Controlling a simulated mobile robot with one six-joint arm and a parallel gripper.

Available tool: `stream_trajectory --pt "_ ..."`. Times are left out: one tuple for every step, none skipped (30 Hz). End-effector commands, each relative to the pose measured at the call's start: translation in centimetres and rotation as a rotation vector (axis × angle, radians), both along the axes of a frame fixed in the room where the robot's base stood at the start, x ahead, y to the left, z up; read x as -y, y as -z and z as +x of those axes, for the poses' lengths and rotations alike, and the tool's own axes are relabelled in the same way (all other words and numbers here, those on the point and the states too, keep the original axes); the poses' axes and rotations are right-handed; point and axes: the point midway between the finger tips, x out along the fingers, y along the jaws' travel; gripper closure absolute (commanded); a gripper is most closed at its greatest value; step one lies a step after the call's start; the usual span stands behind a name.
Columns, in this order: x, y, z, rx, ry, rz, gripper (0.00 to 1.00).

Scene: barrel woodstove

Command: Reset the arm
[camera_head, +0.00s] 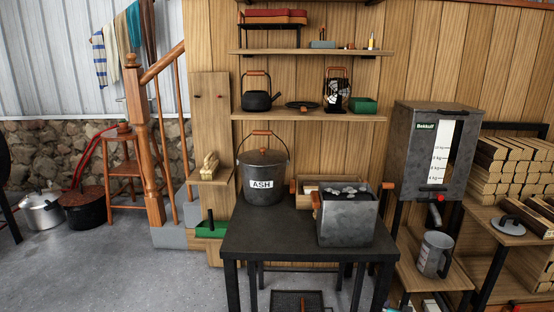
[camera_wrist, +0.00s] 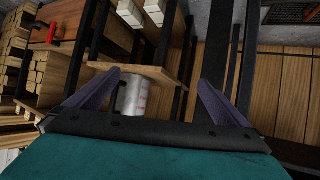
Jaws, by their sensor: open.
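My gripper (camera_wrist: 160,90) shows in the wrist view with its two purple-grey fingers spread apart and nothing between them. Past the fingers, a pale metal cylinder (camera_wrist: 134,95) with reddish marks is partly hidden by the gripper's edge. A wooden shelf board (camera_wrist: 150,75) lies beside it. The wrist view is tilted against the room. My arm and gripper do not show in the head view.
A dark table (camera_head: 285,230) holds an ash bucket (camera_head: 264,190) and a grey metal box (camera_head: 346,218). A hopper (camera_head: 432,150) stands at right above a metal jug (camera_head: 434,254), beside stacked wood (camera_head: 512,165). Grey floor (camera_head: 110,270) is open at left.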

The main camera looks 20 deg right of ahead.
Motion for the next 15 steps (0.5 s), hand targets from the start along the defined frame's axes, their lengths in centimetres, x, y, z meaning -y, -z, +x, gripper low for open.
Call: stream_trajectory --pt "-2.1 0.1 0.2 -0.038 -0.009 0.025 0.0" --pt "-3.2 0.6 0.2 -0.063 -0.014 0.039 0.0" --pt "-4.6 1.2 0.3 -0.094 -0.019 0.058 0.0" --pt "-5.8 1.7 0.2 -0.12 -0.023 0.073 0.0" --pt "-6.9 2.2 0.1 -0.146 -0.029 0.086 0.0" --pt "-8.4 2.7 0.0 -0.179 -0.036 0.107 0.0" --pt "-9.5 3.1 -0.1 -0.206 -0.042 0.12 0.0" --pt "-10.8 3.5 -0.2 -0.232 -0.05 0.135 0.0" --pt "-12.3 4.1 -0.6 -0.268 -0.059 0.153 0.0" --pt "-13.5 4.4 -0.8 -0.295 -0.067 0.168 0.0" --pt "-14.7 4.8 -1.1 -0.323 -0.075 0.182 0.0" --pt "-16.3 5.3 -1.5 -0.359 -0.086 0.201 0.0" --pt "-17.5 5.6 -1.8 -0.388 -0.096 0.214 0.0" --pt "-18.7 5.8 -2.2 -0.415 -0.106 0.229 0.0" --pt "-20.4 6.2 -2.7 -0.454 -0.12 0.247 0.0"
